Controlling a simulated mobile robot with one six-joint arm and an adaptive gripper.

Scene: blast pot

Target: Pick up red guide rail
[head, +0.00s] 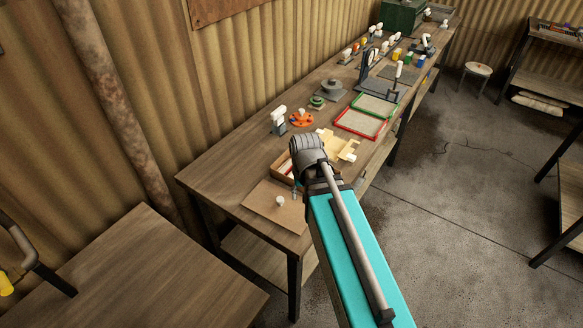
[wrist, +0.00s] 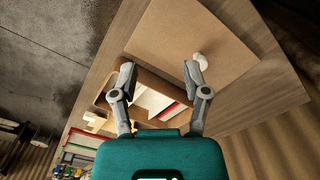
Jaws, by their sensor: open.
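A thin red strip (wrist: 168,110), which looks like the red guide rail, lies beside white pieces in an open shallow box (wrist: 147,78). The wrist view shows it between and below my fingers, partly hidden by my gripper body. In the head view the same box (head: 277,168) stands near the front end of the long bench, with white and a little red inside, partly covered by my arm. My gripper (wrist: 160,73) is open and empty above the box, its two fingers well apart. In the head view my arm hides most of the gripper.
A brown board (head: 274,206) with a small white knob (head: 280,201) lies beside the box at the bench end. Cream parts (head: 340,146), a red-framed tray (head: 360,122) and a green-framed tray (head: 375,106) lie farther along. An orange part (head: 301,120) is near the wall.

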